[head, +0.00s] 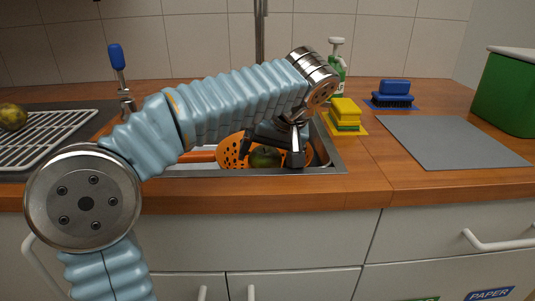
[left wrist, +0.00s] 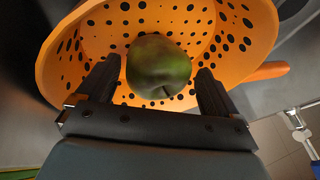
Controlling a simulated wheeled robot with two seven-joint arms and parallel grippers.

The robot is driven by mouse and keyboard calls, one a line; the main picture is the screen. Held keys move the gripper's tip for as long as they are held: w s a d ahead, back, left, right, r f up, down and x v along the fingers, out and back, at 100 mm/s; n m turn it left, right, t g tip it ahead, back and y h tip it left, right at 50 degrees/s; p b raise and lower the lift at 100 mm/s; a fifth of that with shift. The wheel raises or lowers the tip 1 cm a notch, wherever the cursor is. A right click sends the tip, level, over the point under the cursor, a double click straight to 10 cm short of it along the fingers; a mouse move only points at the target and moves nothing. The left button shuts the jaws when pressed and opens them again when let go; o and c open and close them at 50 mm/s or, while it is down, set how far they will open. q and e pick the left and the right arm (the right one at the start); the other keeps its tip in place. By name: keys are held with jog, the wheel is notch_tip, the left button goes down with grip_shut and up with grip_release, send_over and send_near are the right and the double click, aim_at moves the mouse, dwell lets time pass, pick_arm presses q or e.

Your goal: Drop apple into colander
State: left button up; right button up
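The apple (head: 265,158), dark green with a reddish tint, is inside the orange colander (head: 231,152), which has many round holes and sits in the sink. In the left wrist view the apple (left wrist: 158,66) shows against the perforated inside of the colander (left wrist: 65,58). My left gripper (head: 272,152) points down into the colander above the apple. Its fingers (left wrist: 155,88) are spread, one on each side of the apple, with small gaps visible. Whether the apple rests on the colander's bottom is hard to tell. My right gripper is not in view.
The steel sink rim (head: 325,171) surrounds the colander. Right of it are a yellow-green sponge (head: 345,113), a soap bottle (head: 337,65), a blue brush (head: 393,92), a grey mat (head: 449,141) and a green box (head: 507,92). Another fruit (head: 12,117) lies on the white rack (head: 50,135) at left.

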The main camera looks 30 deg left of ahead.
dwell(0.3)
pick_arm(q)
jog(key=p+v, duration=0.3)
jog(key=v, duration=1)
jog(key=shift+d+r+p, duration=0.2)
jog(key=shift+r+p, duration=0.15)
